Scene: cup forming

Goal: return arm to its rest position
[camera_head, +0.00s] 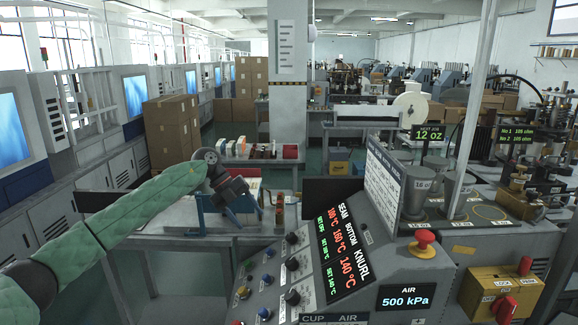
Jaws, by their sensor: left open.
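My left arm (140,212), in a green padded sleeve, comes in from the left and reaches toward the middle of the picture. My left gripper (259,207) is at its end, over the grey work table, left of the control panel. It is open, and nothing shows between its fingers. It is small and dark against the things behind it, so its fingertips are hard to make out. My right gripper is not in view.
The grey control panel (315,262) with knobs and a red-digit display stands close in front. A red emergency button (424,240) sits on its right. A yellow lockout box (501,290) is at the lower right. A blue stand (213,214) is by the left gripper. Cardboard boxes (172,130) stand behind.

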